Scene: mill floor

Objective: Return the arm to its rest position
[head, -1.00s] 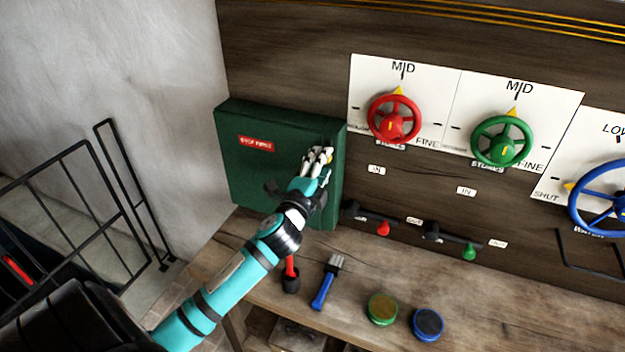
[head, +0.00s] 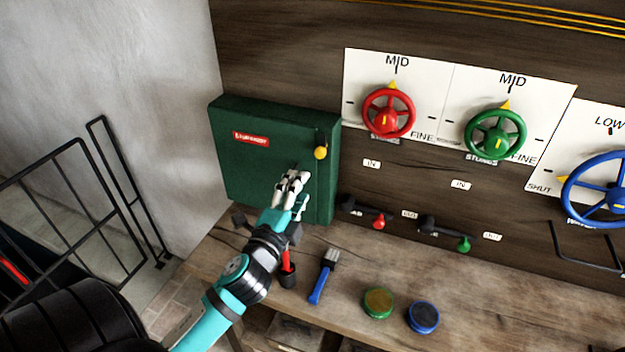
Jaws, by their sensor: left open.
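My left arm is teal and black and comes in from the lower left. Its left gripper (head: 290,185) is open and empty, in front of the lower right part of a green box (head: 245,165) on the panel. A yellow ball-shaped knob (head: 320,153) hangs at the box's upper right, above and apart from the fingers. The box has a red label (head: 252,138) and is closed. My right gripper is not in view.
A wooden bench (head: 480,305) runs below, with a blue-handled brush (head: 323,275), a green tin (head: 378,302) and a blue tin (head: 423,316). Red (head: 388,126), green (head: 497,148) and blue handwheels line the panel. A black railing (head: 75,215) stands left.

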